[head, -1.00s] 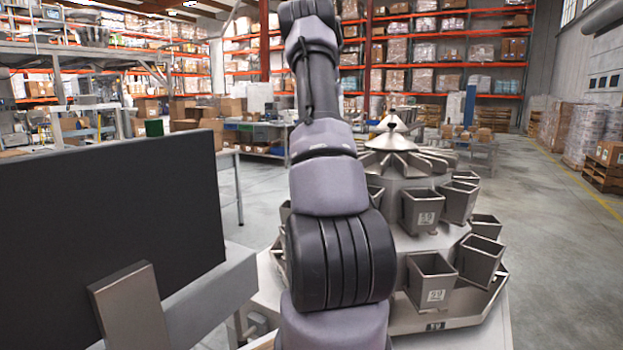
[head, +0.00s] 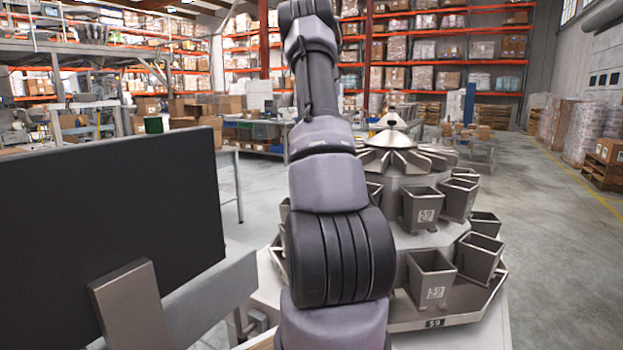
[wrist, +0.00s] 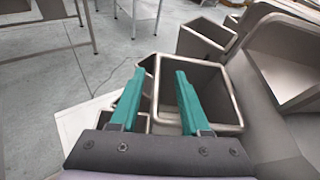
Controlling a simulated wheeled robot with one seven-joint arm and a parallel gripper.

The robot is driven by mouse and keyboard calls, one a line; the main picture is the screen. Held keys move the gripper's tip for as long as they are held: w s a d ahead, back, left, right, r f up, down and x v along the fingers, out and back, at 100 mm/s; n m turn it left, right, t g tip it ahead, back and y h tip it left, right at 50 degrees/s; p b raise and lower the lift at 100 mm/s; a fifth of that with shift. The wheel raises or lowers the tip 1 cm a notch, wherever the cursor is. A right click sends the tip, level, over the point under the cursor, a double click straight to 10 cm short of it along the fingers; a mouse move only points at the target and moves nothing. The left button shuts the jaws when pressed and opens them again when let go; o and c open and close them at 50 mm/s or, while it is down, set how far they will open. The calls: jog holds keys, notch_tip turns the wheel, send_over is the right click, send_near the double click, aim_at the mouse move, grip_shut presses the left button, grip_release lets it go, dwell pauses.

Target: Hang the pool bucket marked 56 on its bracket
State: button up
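My gripper (wrist: 160,75) is open in the wrist view. Its two teal fingers are apart, with the left rim of a grey metal bucket (wrist: 228,100) between them. The left finger is outside that rim and the right finger is over the bucket's mouth. No mark shows on this bucket, so I cannot tell whether it is 56. In the head view my arm hides the gripper and part of the round weigher (head: 405,240). I cannot pick out a bracket for 56.
Another bucket (wrist: 205,40) stands close beyond the one at my fingers. Grey weigher panels (wrist: 285,75) crowd the right of the wrist view. A dark monitor (head: 110,220) stands at left in the head view. Open floor (head: 560,250) lies to the right.

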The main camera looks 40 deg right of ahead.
jog(key=v, duration=1)
jog(key=shift+s, duration=0.4)
jog(key=shift+r, duration=0.1)
